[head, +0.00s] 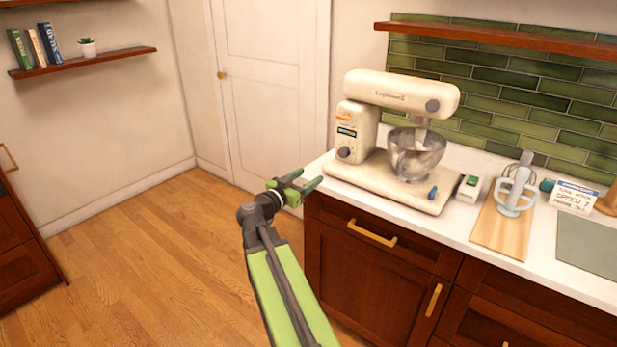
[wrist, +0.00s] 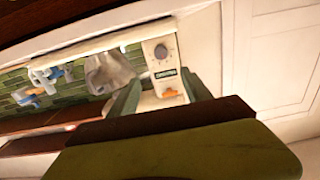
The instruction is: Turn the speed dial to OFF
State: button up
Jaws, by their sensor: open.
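A cream stand mixer (head: 402,92) stands on the white counter, with a steel bowl (head: 416,152) under its head. The grey round speed dial (head: 344,153) is low on the mixer's column, below a small dark display (head: 346,133). In the wrist view, which is turned about upside down, the dial (wrist: 161,51) shows above the display (wrist: 165,73). I cannot read the dial's setting. My gripper (head: 307,181) is open and empty, left of the mixer near the counter's left end, apart from the dial. Its fingers (wrist: 163,93) frame the column in the wrist view.
A small green-topped box (head: 469,188), a wooden board (head: 499,226) with a pale beater (head: 516,190), and a printed card (head: 574,196) are to the right. Open floor (head: 150,260) lies left.

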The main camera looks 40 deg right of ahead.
jog(key=shift+s+a, duration=0.15)
jog(key=shift+a, duration=0.65)
